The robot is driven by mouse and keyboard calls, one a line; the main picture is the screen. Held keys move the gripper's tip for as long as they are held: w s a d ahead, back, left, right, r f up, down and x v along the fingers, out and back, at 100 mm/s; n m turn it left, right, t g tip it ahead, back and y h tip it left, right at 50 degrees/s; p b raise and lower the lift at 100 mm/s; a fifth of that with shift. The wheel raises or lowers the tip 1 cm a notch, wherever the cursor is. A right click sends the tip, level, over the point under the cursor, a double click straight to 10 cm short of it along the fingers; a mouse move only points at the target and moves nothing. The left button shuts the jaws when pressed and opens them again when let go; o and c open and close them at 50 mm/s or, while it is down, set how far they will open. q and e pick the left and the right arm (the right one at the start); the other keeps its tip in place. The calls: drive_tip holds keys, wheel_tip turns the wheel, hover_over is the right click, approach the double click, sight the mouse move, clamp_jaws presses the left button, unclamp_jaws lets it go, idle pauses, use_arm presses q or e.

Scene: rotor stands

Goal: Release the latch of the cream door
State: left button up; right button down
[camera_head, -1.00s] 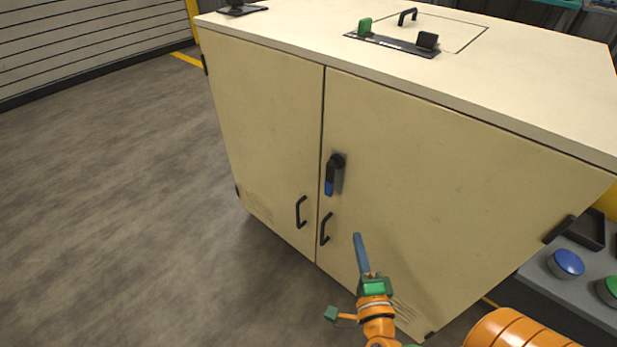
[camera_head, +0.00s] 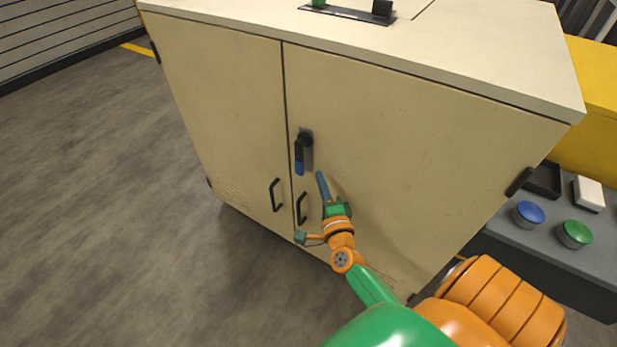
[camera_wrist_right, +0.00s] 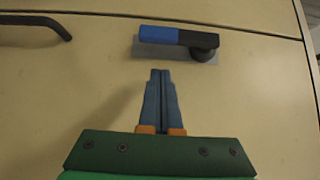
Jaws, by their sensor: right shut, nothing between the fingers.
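The cream door (camera_head: 400,160) is the right-hand one of a two-door cabinet, and it is closed. Its latch (camera_head: 301,153) is a black lever with a blue end on a grey plate near the door's left edge, hanging downward. In the right wrist view the latch (camera_wrist_right: 178,38) lies sideways across the top. My right gripper (camera_head: 320,175) is below and to the right of the latch, apart from it in the picture. In the right wrist view its fingers (camera_wrist_right: 160,72) are together, empty, and point at the latch plate. My left gripper is not in view.
A black handle (camera_head: 301,208) on the cream door sits left of my right gripper, and another handle (camera_head: 275,195) is on the left door. A grey bench with blue (camera_head: 528,214) and green (camera_head: 574,233) buttons stands at right. The floor at left is clear.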

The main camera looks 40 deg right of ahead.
drive_tip(key=shift+w+a, duration=0.45)
drive_tip(key=shift+w, duration=0.4)
drive_tip(key=shift+w+a, duration=0.4)
drive_tip(key=shift+w, duration=0.4)
